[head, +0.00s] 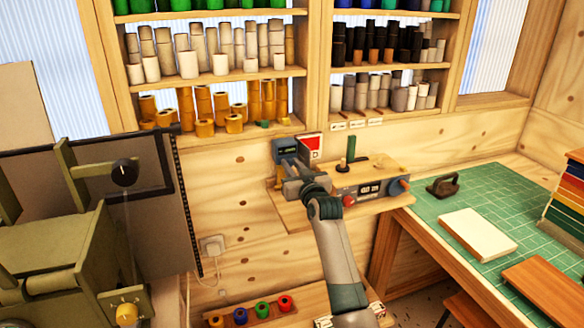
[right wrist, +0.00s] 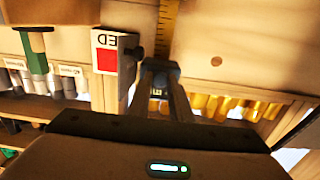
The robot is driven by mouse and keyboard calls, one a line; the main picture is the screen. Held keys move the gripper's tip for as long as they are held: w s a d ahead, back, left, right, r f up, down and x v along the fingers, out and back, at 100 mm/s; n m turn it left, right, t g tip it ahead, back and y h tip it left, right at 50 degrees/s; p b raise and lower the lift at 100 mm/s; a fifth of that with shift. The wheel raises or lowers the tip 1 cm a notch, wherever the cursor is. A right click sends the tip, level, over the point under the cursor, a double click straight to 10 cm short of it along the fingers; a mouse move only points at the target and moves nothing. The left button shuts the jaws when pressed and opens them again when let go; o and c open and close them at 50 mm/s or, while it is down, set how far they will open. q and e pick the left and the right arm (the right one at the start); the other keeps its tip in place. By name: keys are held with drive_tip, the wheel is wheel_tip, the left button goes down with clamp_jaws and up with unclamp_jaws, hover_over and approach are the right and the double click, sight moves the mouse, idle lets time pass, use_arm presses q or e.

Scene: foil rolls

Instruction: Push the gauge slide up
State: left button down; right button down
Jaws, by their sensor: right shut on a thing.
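The gauge slide (head: 285,150) is a dark blue-grey block with a small display, at the wooden wall behind the bench. My right gripper (head: 291,174) reaches up to it from below and is shut on it. In the right wrist view, which looks upside down, both fingertips (right wrist: 161,84) close on the dark slide. A yellow graduated scale (right wrist: 168,28) runs in line with it. The fingers hide part of the slide. My left gripper is not in view.
A red and white sign (head: 311,146) is close beside the slide. A control box (head: 368,190) with a display and red knob sits to the right. Shelves of rolls (head: 212,75) are above. An olive machine (head: 55,245) fills the left, and a green mat (head: 455,200) lies right.

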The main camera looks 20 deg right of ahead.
drive_tip(key=shift+r, duration=0.35)
drive_tip(key=c, duration=1.7)
unclamp_jaws()
drive_tip(key=shift+o, duration=0.4)
drive_tip(key=shift+f, duration=0.15)
drive_tip(key=shift+s, duration=0.1)
drive_tip(key=shift+s+f+b, duration=0.1)
drive_tip(key=shift+s+b, duration=0.2)
drive_tip(key=shift+s, duration=0.45)
drive_tip(key=s+b, duration=0.4)
drive_tip(key=s, duration=1.1)
drive_tip(key=shift+s+d, duration=0.3)
drive_tip(key=shift+s, duration=0.1)
